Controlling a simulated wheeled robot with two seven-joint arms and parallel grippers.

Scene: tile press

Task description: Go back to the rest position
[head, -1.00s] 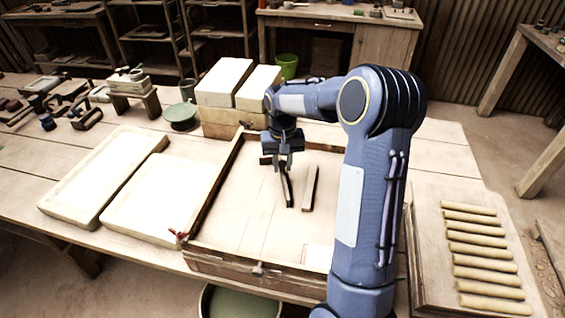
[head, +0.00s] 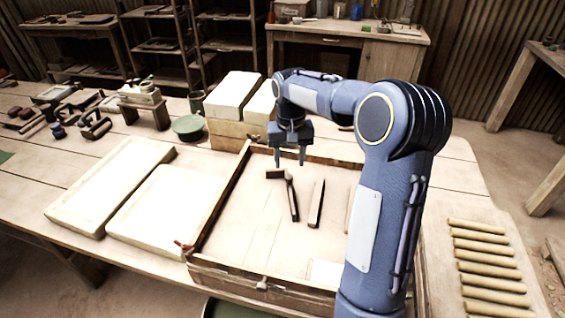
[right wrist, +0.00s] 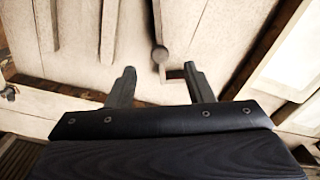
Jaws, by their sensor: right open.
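My right gripper (head: 289,161) is open and empty in the head view. It hangs above the back part of a shallow wooden tray (head: 222,197), and its two fingers point down. A dark hammer-like tool (head: 291,196) lies in the tray, just below and in front of the fingers. In the right wrist view the two open fingers (right wrist: 160,88) show with nothing between them, and a round tool end (right wrist: 160,54) lies beyond them. My left gripper is not in view.
Dark strips (head: 317,204) lie in the tray beside the tool. Two pale slabs (head: 165,212) lie left of the tray, and pale blocks (head: 232,94) stand behind it. Several rolls (head: 488,265) lie on a board at right. My right arm hides the tray's right side.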

